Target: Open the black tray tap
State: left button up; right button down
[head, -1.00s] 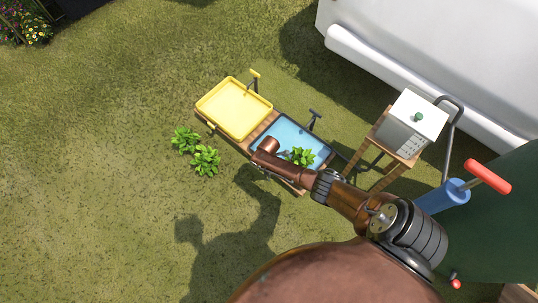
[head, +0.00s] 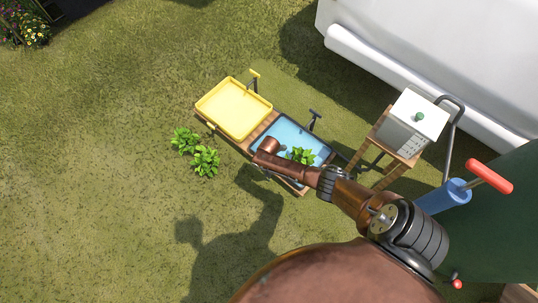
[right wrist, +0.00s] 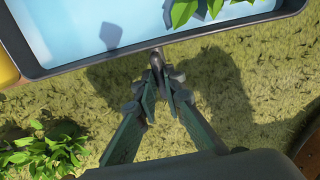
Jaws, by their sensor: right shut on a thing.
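The black tray (right wrist: 90,63) holds light blue water, and its near rim crosses the top of the right wrist view. In the head view its blue water (head: 290,131) shows beyond my arm. A dark tap (right wrist: 156,60) sticks out below the near rim. My right gripper (right wrist: 163,85) is just outside this rim, its two green-sided fingers converging on the tap and shut on it. The fingertips partly hide the tap. In the head view my forearm hides the gripper. My left gripper is not in view.
A yellow tray (head: 233,108) stands beside the black tray. Green plants (head: 205,160) grow on the grass nearby, and leaves (head: 300,156) show over the water. A white box (head: 410,122) stands on a wooden stand at right. Open grass lies left and below.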

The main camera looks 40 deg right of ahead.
jog(key=c, duration=2)
grip_release()
notch_tip(320, 180, up, 12)
